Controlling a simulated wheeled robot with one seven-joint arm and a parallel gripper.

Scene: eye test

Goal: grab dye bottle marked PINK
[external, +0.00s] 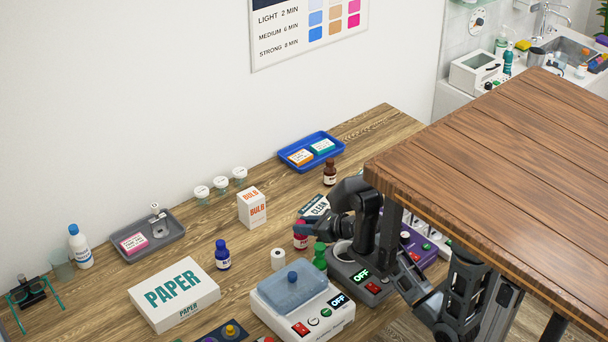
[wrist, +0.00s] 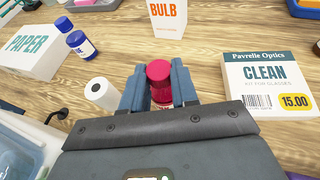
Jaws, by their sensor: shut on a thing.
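The pink bottle (external: 300,241) has a deep pink cap and a partly visible pale label; I cannot read its full name. In the wrist view the pink bottle (wrist: 159,73) stands upright between the two blue-grey fingers of my gripper (wrist: 156,88), which is shut on it. In the external view my gripper (external: 303,228) is at the bottle's upper part, left of my dark wrist. The bottle's lower part is hidden in the wrist view. I cannot tell whether its base touches the table.
Close by are a green bottle (external: 320,256), a white roll (external: 278,259), the CLEAN box (wrist: 265,85) and a blue bottle (external: 222,254). A brown bottle (external: 330,172) stands farther back. A raised wooden top (external: 500,150) overhangs at right. Bare table lies around the BULB box (external: 251,208).

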